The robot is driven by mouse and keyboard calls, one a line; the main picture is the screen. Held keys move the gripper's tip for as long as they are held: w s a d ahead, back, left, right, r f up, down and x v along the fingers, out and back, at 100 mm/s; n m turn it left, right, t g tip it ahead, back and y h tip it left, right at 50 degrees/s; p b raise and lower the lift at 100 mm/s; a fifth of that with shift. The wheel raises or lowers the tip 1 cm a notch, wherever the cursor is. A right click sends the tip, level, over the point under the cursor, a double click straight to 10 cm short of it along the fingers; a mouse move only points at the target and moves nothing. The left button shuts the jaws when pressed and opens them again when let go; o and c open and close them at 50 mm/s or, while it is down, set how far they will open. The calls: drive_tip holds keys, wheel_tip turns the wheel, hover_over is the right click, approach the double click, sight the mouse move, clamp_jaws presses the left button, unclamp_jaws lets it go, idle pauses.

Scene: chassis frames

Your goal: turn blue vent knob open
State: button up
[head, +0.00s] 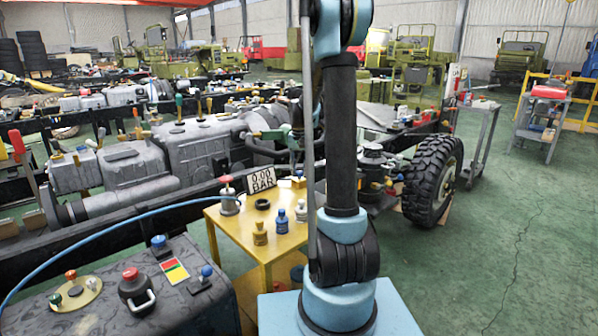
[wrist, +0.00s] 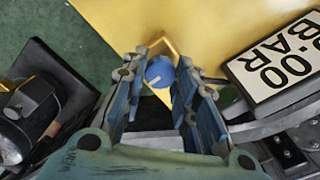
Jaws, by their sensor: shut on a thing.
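The blue vent knob (wrist: 160,72) shows in the wrist view, between my fingertips, with a yellow bracket or block edge beside it. My gripper (wrist: 162,66) is shut on the knob, one blue-grey finger on each side. A pale pointer mark shows on the knob's top. In the head view a small blue knob (head: 299,174) sits on a yellow block beside the gauge sign, close to my arm. My arm hides most of the gripper there.
The white "0.00 BAR" sign (head: 262,180) stands on the yellow table (head: 232,224), beside a red-topped valve (head: 228,196) with a blue hose. Small bottles stand on the table. A grey box (head: 130,300) with other knobs is at front left. Open green floor lies right.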

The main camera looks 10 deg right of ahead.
sight(299, 172)
drive_tip(key=o, duration=1.1)
drive_tip(key=shift+r, duration=0.1)
wheel_tip(299, 172, up, 12)
drive_tip(key=shift+w+f, duration=0.1)
drive_tip(key=shift+f, duration=0.05)
drive_tip(key=s+f+n+t, duration=0.1)
drive_tip(key=s+f+n, duration=0.1)
drive_tip(key=s, duration=2.1)
drive_tip(key=shift+n+t, duration=0.6)
drive_tip(key=shift+n, duration=0.2)
drive_tip(key=s+f, duration=0.4)
drive_tip(key=s, duration=0.1)
drive_tip(key=s+f, duration=0.4)
drive_tip(key=s, duration=0.1)
drive_tip(key=s+f, duration=0.4)
drive_tip(key=s, duration=0.2)
